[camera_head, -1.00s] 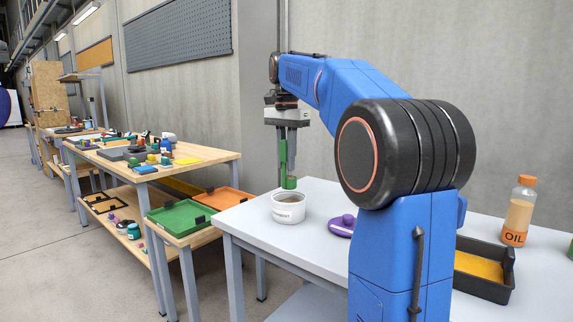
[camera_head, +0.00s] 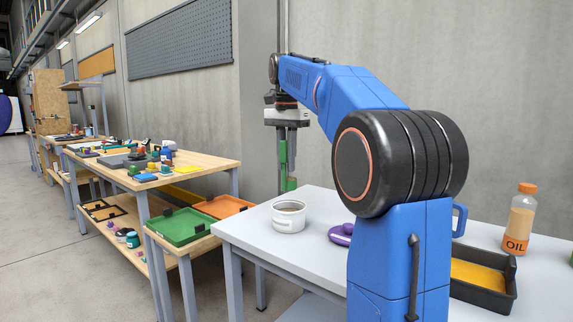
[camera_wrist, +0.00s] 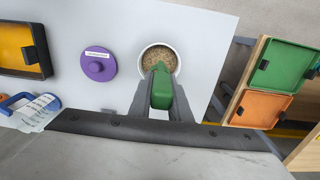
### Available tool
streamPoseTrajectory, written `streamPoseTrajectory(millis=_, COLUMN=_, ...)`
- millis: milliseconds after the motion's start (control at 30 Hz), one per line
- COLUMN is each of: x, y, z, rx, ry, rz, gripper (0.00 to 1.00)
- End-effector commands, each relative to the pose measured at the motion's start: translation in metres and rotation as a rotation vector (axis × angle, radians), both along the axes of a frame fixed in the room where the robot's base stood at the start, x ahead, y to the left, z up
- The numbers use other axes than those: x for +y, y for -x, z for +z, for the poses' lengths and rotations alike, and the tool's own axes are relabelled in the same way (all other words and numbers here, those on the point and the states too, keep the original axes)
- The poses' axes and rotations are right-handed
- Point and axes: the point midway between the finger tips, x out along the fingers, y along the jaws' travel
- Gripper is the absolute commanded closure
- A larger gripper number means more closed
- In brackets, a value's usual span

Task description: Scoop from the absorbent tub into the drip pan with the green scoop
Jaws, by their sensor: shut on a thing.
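My gripper (camera_head: 286,124) points down, shut on the green scoop (camera_head: 283,155). The scoop hangs upright, its lower end above the level of the tub rim and looking behind the tub in the head view. In the wrist view the scoop (camera_wrist: 162,90) overlaps the near rim of the white absorbent tub (camera_wrist: 175,62). The tub (camera_head: 289,224) stands open on the grey table and holds brown grains. I cannot tell whether the scoop carries any. The black drip pan (camera_head: 484,290), with an orange-yellow inside, lies at the table's right; it also shows in the wrist view (camera_wrist: 45,50).
A purple lid (camera_head: 342,234) lies between tub and pan. An oil bottle (camera_head: 520,218) stands behind the pan. A blue-handled thing (camera_wrist: 18,101) is near the pan. A wooden bench (camera_head: 215,163) with green and orange trays stands left, across a gap.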

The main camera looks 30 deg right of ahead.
Motion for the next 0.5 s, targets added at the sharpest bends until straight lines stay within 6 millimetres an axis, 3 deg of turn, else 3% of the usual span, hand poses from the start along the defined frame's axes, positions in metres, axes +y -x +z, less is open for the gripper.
streamPoseTrajectory(millis=500, x=0.000, y=0.000, z=0.025, rx=-0.001, ry=0.001, rz=0.000, gripper=1.00)
